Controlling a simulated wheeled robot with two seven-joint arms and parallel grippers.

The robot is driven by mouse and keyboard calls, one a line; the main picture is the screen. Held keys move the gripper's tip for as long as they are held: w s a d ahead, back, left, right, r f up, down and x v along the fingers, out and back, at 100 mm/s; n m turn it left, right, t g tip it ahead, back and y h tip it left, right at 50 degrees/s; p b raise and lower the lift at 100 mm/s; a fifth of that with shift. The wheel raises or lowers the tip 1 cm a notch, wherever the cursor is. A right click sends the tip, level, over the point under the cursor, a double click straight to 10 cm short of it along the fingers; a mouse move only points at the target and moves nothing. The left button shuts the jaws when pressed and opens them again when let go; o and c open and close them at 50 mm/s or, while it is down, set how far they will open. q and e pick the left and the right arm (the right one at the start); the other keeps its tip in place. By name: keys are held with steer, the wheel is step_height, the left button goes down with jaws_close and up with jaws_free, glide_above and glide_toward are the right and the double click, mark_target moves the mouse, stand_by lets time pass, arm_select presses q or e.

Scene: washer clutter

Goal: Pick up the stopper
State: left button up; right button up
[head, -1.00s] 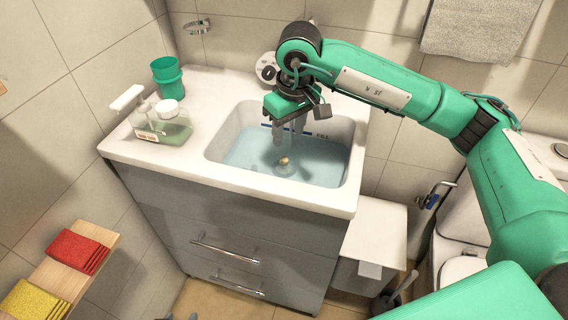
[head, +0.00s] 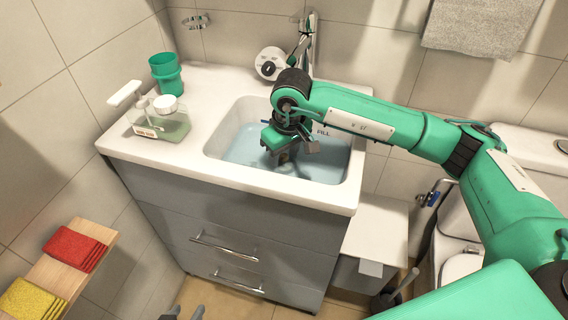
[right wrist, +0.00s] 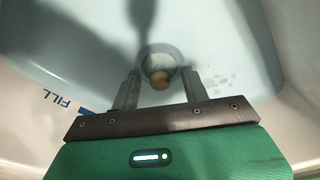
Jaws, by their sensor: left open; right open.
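The stopper (right wrist: 160,78) is a small round knob, pale and tan, at the drain on the bottom of the water-filled sink basin (head: 228,147). In the right wrist view it lies between the two fingertips and slightly beyond them. My right gripper (right wrist: 160,82) is open and points down into the basin. In the head view my right gripper (head: 286,160) largely hides the stopper. I cannot tell whether the fingers touch it. My left gripper (head: 185,313) shows only as dark fingertips at the bottom edge, open and away from the sink.
A soap dispenser (head: 160,126) and a green cup (head: 166,73) stand on the counter's left. The faucet (head: 307,45) rises behind the basin. Red cloths (head: 74,248) and yellow cloths (head: 33,297) lie on a wooden shelf. The basin walls surround my right gripper.

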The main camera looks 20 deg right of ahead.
steer(key=c, duration=1)
steer(key=shift+r, duration=0.1)
